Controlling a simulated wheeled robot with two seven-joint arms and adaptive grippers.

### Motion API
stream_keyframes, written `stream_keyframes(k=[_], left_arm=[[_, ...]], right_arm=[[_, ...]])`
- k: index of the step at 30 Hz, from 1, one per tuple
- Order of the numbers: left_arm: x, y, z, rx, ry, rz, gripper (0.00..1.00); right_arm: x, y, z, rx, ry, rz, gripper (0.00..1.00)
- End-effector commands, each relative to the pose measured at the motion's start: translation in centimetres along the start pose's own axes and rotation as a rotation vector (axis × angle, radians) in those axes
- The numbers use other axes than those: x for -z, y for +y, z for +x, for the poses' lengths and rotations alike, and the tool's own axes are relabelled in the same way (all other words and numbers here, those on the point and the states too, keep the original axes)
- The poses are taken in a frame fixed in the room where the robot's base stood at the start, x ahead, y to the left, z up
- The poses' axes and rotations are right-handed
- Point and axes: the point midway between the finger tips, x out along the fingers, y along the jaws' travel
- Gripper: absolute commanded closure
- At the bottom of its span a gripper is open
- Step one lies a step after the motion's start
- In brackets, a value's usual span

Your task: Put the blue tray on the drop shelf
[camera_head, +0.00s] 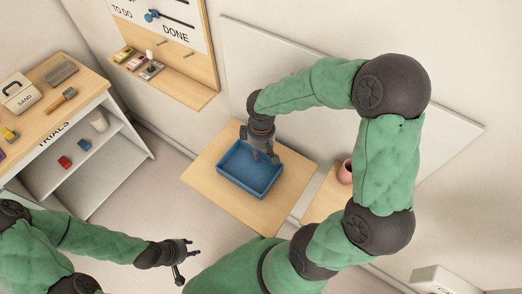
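The blue tray (236,178) is a shallow rectangular tray. It rests on a light wooden shelf (213,172) against the wall in the middle of the view. My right gripper (265,157) points down over the tray's back right part, and its fingers overlap the tray's inside. Whether it touches the tray cannot be seen, nor whether the fingers are open or shut. My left gripper (188,259) is low in the view, in front of the shelf, away from the tray and empty. Its fingers look spread. No label marks which surface is the drop shelf.
A pink cup (345,172) stands on another wooden surface (322,200) to the right. A board with a ledge (190,92) hangs behind. Floor between is clear.

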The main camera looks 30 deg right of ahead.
Motion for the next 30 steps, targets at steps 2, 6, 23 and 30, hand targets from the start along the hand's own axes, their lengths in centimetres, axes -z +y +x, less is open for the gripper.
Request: stream_keyframes(k=[2,6,23,30], left_arm=[[0.0,0.1,-0.3,0.0,0.0,0.0,0.6],[0.0,0.3,-0.9,0.0,0.0,0.0,0.6],[-0.1,1.2,-3.3,0.0,0.0,0.0,0.6],[-0.1,1.2,-3.4,0.0,0.0,0.0,0.6]], right_arm=[[0.0,0.0,-0.5,0.0,0.001,0.0,0.67],[0.1,0.1,-2.5,-0.002,0.003,0.0,0.67],[0.1,0.0,-11.8,-0.001,0.002,0.0,0.67],[0.0,0.0,-12.4,0.0,0.001,0.0,0.67]])
